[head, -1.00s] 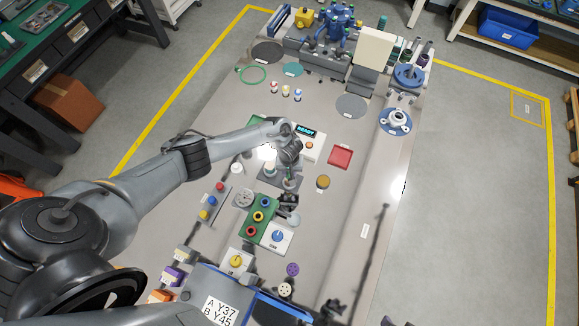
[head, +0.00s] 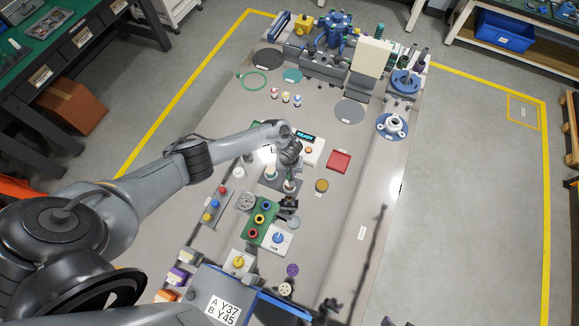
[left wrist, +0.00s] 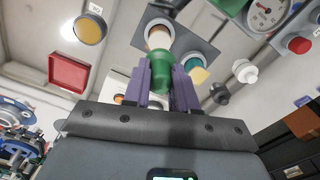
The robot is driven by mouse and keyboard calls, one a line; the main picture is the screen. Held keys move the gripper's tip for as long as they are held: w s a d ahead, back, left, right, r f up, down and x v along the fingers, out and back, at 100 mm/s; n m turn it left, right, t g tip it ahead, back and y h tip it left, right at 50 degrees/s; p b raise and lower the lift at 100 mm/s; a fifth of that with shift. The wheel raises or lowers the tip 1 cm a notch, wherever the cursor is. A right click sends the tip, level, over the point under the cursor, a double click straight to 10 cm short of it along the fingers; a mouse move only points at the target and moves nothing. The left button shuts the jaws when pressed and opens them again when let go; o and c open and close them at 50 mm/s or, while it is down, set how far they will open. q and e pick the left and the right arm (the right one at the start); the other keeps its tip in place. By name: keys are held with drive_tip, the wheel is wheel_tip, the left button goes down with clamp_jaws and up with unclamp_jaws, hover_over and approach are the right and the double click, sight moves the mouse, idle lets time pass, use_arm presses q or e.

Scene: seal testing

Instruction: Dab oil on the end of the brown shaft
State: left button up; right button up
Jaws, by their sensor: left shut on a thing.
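My left gripper (head: 290,172) points down over a dark grey holder plate near the middle of the bench. In the left wrist view its purple fingers (left wrist: 165,88) are shut on a green grip (left wrist: 161,72). Past the green grip is a pale cup with an orange-brown inside (left wrist: 158,38) on the grey plate (left wrist: 190,45). I cannot tell whether the held thing still sits in the cup. A second cup with a yellow and teal top (left wrist: 197,72) stands beside it. Several upright shafts show at the far right of the bench; I cannot tell which is brown. My right gripper is not in view.
A red tray (head: 339,161) and a round tan-topped pot (head: 321,186) lie right of the gripper. A READY panel (head: 306,138) is behind it. A green board with coloured rings (head: 262,215) is in front. The right strip of the bench is mostly clear.

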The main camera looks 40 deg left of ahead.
use_arm(q)
drive_tip(key=shift+f, duration=0.15)
idle(0.4)
drive_tip(key=shift+f+b, duration=1.9)
drive_tip(key=shift+f, duration=0.55)
drive_tip(key=shift+f+b, duration=0.35)
drive_tip(key=shift+f, duration=0.15)
drive_tip(key=shift+w+d+r, duration=0.1)
drive_tip(key=shift+w+d, duration=0.05)
drive_tip(key=shift+d, duration=0.2)
drive_tip(key=shift+s+a+p, duration=0.2)
drive_tip(key=shift+a+p, duration=0.3)
drive_tip(key=shift+a, duration=0.1)
drive_tip(key=shift+d, duration=0.25)
drive_tip(key=shift+w+d, duration=0.15)
drive_tip(key=shift+d, duration=0.1)
drive_tip(key=shift+f, duration=0.2)
drive_tip(key=shift+s+a+p, duration=0.25)
drive_tip(key=shift+a+p, duration=0.1)
drive_tip(key=shift+a, duration=0.15)
